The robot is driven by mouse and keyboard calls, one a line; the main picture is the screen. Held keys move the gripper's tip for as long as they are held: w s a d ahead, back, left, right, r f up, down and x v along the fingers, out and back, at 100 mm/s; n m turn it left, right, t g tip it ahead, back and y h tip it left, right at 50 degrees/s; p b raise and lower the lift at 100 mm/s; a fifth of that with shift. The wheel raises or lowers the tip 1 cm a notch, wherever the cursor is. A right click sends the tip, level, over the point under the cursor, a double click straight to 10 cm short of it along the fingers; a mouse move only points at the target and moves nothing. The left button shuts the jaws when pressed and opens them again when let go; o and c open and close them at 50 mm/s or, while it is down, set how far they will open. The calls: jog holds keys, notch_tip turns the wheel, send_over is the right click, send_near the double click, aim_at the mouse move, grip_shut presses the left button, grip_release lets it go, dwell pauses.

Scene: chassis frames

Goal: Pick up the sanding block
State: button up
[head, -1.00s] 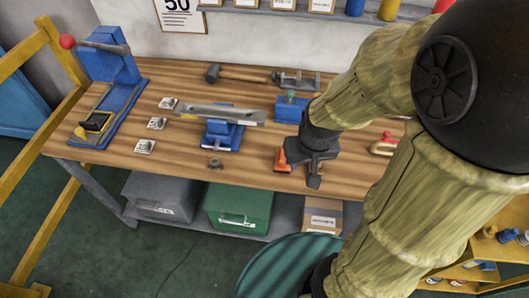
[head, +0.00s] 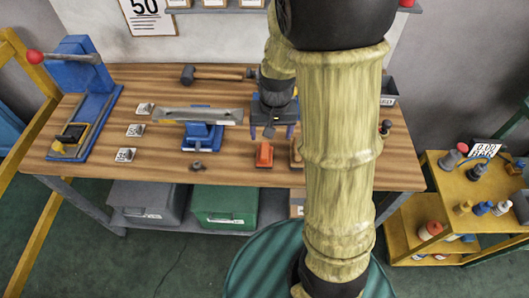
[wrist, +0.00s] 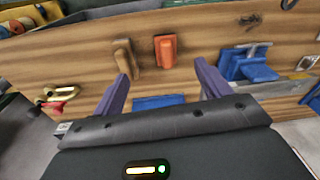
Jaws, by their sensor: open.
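An orange-red block (head: 264,155), which looks like the sanding block, lies on the wooden workbench (head: 80,170) near its front edge. It also shows in the wrist view (wrist: 165,51), just beyond my fingertips. A brown wooden piece (wrist: 126,58) lies beside it and is partly hidden by my arm in the head view (head: 296,154). I cannot be sure which of the two is the sanding block. My gripper (head: 279,132) is open and empty, behind the orange block in the head view. Its two purple fingers are spread apart in the wrist view (wrist: 160,71).
A blue vise-like tool (head: 203,136) with a long metal bar stands left of the orange block. A mallet (head: 215,74) lies at the back. A blue press (head: 85,90) stands at the left end. A yellow shelf cart (head: 435,205) stands right. Bare wood surrounds the orange block's front.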

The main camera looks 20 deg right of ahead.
jog(key=m+g+p, duration=0.1)
send_over(265, 149)
jog(key=f, duration=0.2)
jog(key=shift+r, duration=0.2)
notch_tip(265, 149, down, 11)
jog(key=shift+s+f+p, duration=0.1)
jog(key=shift+p, duration=0.7)
jog(key=shift+a+f, duration=0.1)
jog(key=shift+f, duration=0.4)
jog(key=shift+f, duration=0.1)
jog(key=shift+f+p, duration=0.9)
jog(key=shift+f, duration=1.6)
